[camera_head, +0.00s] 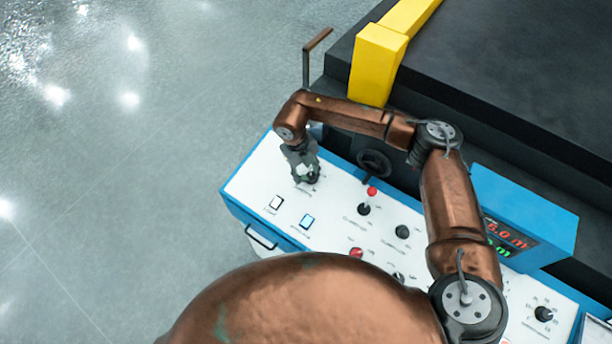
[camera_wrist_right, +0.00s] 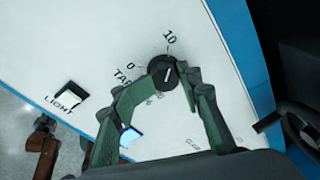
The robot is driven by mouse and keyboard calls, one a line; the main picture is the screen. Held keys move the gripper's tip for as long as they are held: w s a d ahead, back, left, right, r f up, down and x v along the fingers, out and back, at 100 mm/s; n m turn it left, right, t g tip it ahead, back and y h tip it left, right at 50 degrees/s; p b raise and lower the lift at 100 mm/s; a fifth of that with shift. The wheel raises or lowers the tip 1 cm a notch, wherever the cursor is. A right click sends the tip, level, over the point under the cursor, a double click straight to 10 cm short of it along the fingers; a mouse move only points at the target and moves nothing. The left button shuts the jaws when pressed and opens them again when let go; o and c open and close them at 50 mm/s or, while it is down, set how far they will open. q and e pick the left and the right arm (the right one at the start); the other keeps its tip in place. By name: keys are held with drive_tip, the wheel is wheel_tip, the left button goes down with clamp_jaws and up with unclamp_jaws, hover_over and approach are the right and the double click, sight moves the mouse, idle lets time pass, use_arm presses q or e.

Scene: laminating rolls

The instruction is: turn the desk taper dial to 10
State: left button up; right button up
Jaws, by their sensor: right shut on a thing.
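The taper dial (camera_wrist_right: 162,73) is a round black knob on the white panel in the right wrist view. A short white mark shows on its face, but I cannot tell exactly where it points. The printed 0 (camera_wrist_right: 131,65) and 10 (camera_wrist_right: 170,37) stand beside it, and the label next to it is partly hidden by a finger. My right gripper (camera_head: 307,177) points down at the panel's left end in the head view. Its green fingers are shut on the dial from both sides. In the head view the gripper mostly hides the dial.
The white desk panel (camera_head: 262,180) carries a light switch (camera_wrist_right: 70,99), a lit blue switch (camera_head: 307,221), a red-tipped lever (camera_head: 372,191) and other black knobs (camera_head: 402,232). A handwheel (camera_head: 374,163) and a yellow post (camera_head: 377,62) stand behind. Open floor lies left.

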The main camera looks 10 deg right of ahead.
drive_tip(key=shift+w+d+f, duration=0.1)
drive_tip(key=shift+d, duration=0.45)
drive_tip(key=o, duration=0.9)
drive_tip(key=shift+d+n, duration=0.1)
drive_tip(key=shift+n, duration=0.2)
drive_tip(key=shift+a, duration=0.25)
drive_tip(key=shift+r, duration=0.2)
wheel_tip(320, 180, up, 12)
drive_tip(key=a, duration=0.2)
drive_tip(key=shift+w+a+f, duration=0.15)
drive_tip(key=shift+a+f, duration=0.1)
